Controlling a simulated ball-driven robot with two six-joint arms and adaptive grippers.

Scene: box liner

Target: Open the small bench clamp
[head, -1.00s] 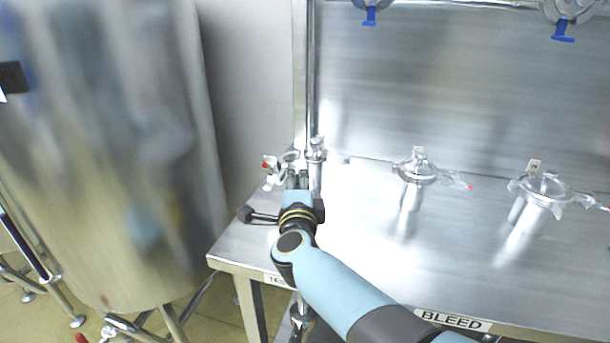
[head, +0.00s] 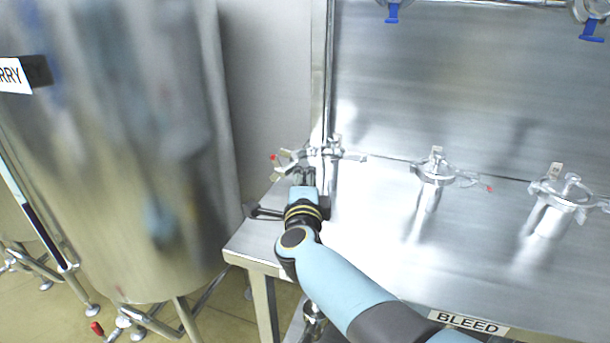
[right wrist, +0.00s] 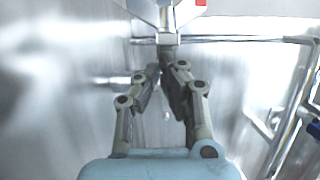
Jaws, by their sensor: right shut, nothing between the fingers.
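The small bench clamp (head: 328,152) is a shiny metal clamp on a short pipe at the far left of the steel bench. A thin lever with a red tip (head: 273,157) reaches out to its left. Metal parts stick out on both sides; I cannot tell whether its jaws are parted. My right gripper (head: 304,173) is just in front and to the left of the clamp, shut and empty. In the right wrist view, the gripper's fingertips (right wrist: 164,78) come together just below a metal part (right wrist: 166,18) with a red piece beside it. I cannot tell whether they touch. My left gripper is out of view.
Two larger clamps (head: 436,170) (head: 562,190) stand on pipes farther right on the bench (head: 400,260). A large steel tank (head: 110,170) stands close on the left. A steel back panel (head: 460,80) rises behind the bench. A "BLEED" label (head: 468,322) marks the front edge.

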